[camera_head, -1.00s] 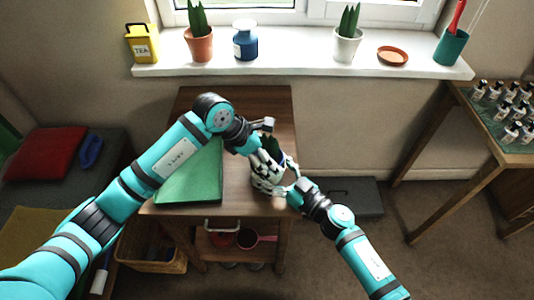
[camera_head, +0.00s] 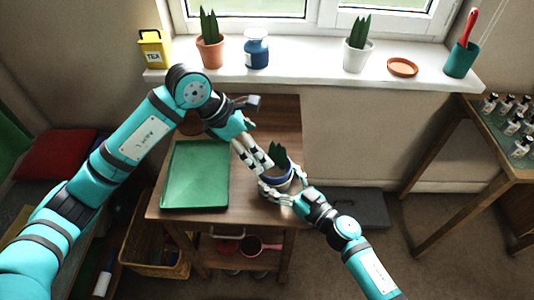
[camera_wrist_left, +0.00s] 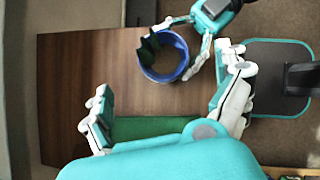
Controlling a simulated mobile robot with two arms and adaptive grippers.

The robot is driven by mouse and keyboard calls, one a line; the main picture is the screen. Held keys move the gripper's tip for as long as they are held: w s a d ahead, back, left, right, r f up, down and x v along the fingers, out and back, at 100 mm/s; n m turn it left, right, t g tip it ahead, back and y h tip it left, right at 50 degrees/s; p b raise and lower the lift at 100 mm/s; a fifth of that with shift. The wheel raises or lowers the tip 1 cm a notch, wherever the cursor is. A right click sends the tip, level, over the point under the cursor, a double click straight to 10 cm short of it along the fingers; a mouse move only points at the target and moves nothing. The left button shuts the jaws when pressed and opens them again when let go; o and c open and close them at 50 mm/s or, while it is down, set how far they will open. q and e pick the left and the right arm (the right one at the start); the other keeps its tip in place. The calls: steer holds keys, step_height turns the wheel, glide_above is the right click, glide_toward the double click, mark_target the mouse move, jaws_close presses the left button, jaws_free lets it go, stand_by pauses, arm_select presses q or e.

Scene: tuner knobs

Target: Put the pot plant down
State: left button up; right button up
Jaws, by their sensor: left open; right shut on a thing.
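The pot plant (camera_head: 279,176) is a blue-rimmed pot with dark green pointed leaves, at the right side of the small wooden table. Part of its lower side is hidden by fingers. It also shows in the left wrist view (camera_wrist_left: 165,56), seen from above. My right gripper (camera_head: 283,190) is shut on the pot from the right front. My left gripper (camera_head: 256,157) is open just left of the pot. In the left wrist view its fingers (camera_wrist_left: 167,102) stand wide apart with nothing between them, and the pot lies beyond them. I cannot tell whether the pot touches the table top.
A green tray (camera_head: 196,176) lies on the table (camera_head: 285,112) left of the pot. A round brown thing (camera_head: 193,123) is partly hidden behind my left arm. The windowsill (camera_head: 310,72) holds two other potted plants, a blue jar (camera_head: 257,50) and a terracotta saucer (camera_head: 402,67).

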arm_select(q)
steer(key=v, duration=0.2)
steer(key=shift+a+r, duration=0.2)
steer(key=shift+r, duration=0.15)
arm_select(e)
steer(key=o, duration=1)
steer(key=shift+c, duration=0.2)
